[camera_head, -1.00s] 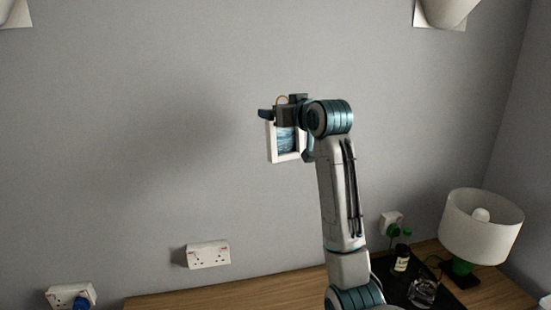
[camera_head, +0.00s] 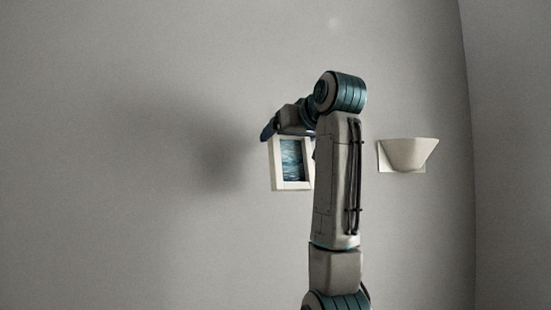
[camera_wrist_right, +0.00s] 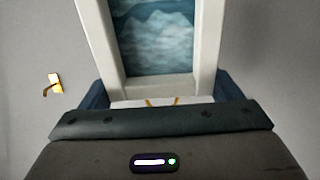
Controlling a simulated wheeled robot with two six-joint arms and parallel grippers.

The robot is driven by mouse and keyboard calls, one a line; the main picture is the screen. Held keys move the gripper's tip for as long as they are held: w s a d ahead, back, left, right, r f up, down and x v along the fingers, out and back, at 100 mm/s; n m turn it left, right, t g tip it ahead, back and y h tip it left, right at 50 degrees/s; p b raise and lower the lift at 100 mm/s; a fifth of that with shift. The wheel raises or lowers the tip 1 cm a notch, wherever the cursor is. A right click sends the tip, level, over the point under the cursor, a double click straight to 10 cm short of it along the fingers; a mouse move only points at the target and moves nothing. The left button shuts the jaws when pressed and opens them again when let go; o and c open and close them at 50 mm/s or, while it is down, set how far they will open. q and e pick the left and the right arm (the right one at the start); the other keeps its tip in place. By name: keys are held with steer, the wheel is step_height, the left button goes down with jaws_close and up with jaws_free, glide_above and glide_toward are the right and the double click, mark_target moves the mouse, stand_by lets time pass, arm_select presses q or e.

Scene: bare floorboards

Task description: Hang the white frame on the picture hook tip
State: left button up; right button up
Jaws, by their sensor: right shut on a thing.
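The white frame (camera_head: 276,178), holding a blue sea picture, hangs upright from my right gripper (camera_head: 290,134) in the head view, in front of the grey wall. In the right wrist view the frame (camera_wrist_right: 101,45) lies between the dark fingers of my right gripper (camera_wrist_right: 163,97), which is shut on its edge. Thin gold strands show at that edge. A small brass picture hook (camera_wrist_right: 54,82) is on the wall left of the frame in the wrist view, apart from it. I cannot make out the hook in the head view. My left gripper is not in view.
A white wall lamp (camera_head: 408,155) is fixed to the wall right of my right arm. The wall left of the frame is bare and carries a soft dark shadow. A wall corner runs down at the far right.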

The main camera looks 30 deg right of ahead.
steer(key=shift+s+r, duration=0.2)
steer(key=shift+r, duration=0.05)
steer(key=shift+s+r+p, duration=0.4)
steer(key=shift+p, duration=0.15)
steer(key=shift+x, duration=1.2)
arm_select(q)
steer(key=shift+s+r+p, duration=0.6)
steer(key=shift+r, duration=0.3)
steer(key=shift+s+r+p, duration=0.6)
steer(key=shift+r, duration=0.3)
arm_select(e)
steer(key=shift+x, duration=2.7)
steer(key=shift+f, duration=0.15)
